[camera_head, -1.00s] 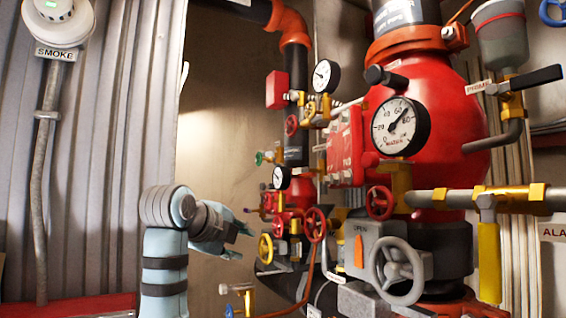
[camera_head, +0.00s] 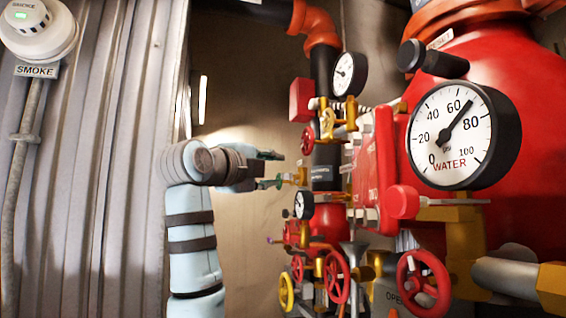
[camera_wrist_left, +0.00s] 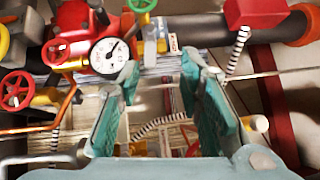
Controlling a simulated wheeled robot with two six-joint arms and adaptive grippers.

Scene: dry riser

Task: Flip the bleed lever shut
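No part in view is clearly labelled as the bleed lever, so I cannot tell which one it is. A small brass valve (camera_head: 297,177) sticks out left of the dark vertical pipe; its green handle (camera_wrist_left: 140,4) seems to show at the top edge of the left wrist view. My left gripper (camera_head: 273,169) is at this valve's left in the head view, its fingers pointing right. In the left wrist view the two teal fingers (camera_wrist_left: 160,70) are apart with nothing held between them. The lower finger and the green handle are hard to separate in the head view. My right gripper is out of view.
A big water gauge (camera_head: 463,135) and red vessel (camera_head: 525,75) fill the right. Small gauges (camera_head: 304,205), red handwheels (camera_head: 336,276) and a yellow handwheel (camera_head: 286,292) crowd the pipework. A corrugated wall (camera_head: 90,170) with a smoke detector (camera_head: 40,30) stands left.

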